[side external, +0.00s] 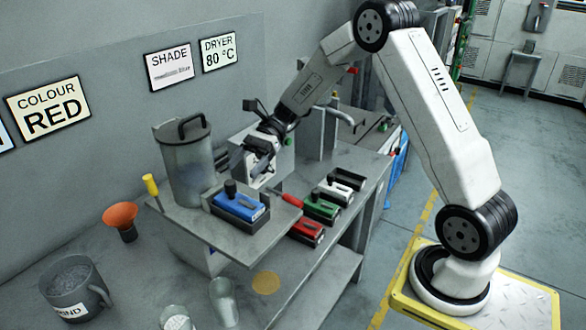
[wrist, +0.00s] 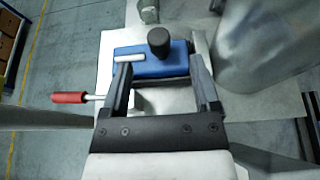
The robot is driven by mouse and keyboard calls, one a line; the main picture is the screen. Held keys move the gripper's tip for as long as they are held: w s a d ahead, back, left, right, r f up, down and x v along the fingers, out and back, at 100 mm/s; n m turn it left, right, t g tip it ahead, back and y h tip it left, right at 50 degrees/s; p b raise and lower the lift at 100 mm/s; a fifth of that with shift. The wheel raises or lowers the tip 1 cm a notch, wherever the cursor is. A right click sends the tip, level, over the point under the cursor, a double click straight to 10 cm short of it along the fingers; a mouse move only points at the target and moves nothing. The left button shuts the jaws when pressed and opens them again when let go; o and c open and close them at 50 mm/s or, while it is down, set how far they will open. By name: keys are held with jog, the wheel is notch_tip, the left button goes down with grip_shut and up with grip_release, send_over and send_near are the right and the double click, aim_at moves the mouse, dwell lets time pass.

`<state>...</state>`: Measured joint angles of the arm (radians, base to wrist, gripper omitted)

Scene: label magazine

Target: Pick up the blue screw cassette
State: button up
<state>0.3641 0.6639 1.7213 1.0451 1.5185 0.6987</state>
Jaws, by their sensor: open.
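The blue screw cassette (side external: 238,205) has a black knob on top and a pale label, and rests on a raised grey platform in front of the metal canister. In the wrist view the blue cassette (wrist: 152,60) lies crosswise just beyond my fingertips, its black knob upright. My gripper (side external: 262,165) is above and behind the cassette in the side view. In the wrist view my gripper (wrist: 160,82) is open and empty, with its fingers spread at the near side of the cassette. I cannot tell whether the fingertips touch it.
A lidded metal canister (side external: 186,165) stands close beside the cassette. A red-handled screwdriver (side external: 292,199) lies at the platform's right. Red (side external: 306,231), green (side external: 321,208) and white (side external: 336,191) cassettes sit in a row on the bench. A yellow-handled tool (side external: 151,187) is at the left corner.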

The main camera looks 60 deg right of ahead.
aim_at(226, 191)
jog(key=shift+x, duration=1.3)
jog(key=shift+x, duration=2.6)
grip_shut()
